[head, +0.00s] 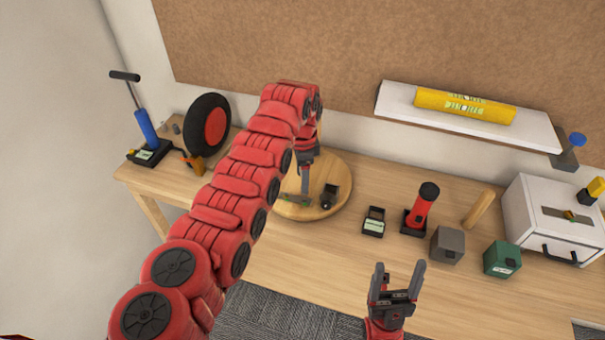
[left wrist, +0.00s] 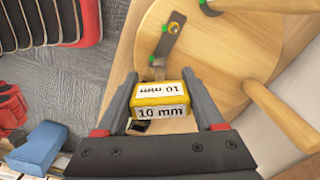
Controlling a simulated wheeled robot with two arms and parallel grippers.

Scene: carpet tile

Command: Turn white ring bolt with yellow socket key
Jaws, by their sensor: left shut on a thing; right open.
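My left gripper (head: 305,188) reaches down over a round wooden board (head: 340,213) on the bench. In the left wrist view its fingers (left wrist: 159,92) are shut on the yellow socket key (left wrist: 160,98), whose yellow and white block reads "10 mm". The key's lower end is hidden. Beyond it, on the board, lies a grey metal strip (left wrist: 167,45) with a brassy round piece at its far end and green bits beside it. I cannot clearly make out the white ring bolt. My right gripper (head: 397,283) is open and empty in front of the bench.
A tyre (head: 207,125) and blue-handled pump (head: 146,127) stand at the left. Right of the board are a small black box (head: 374,222), red torch-like tool (head: 421,207), grey cube (head: 447,245), green box (head: 502,259) and white drawer unit (head: 553,213). A shelf (head: 395,103) hangs above.

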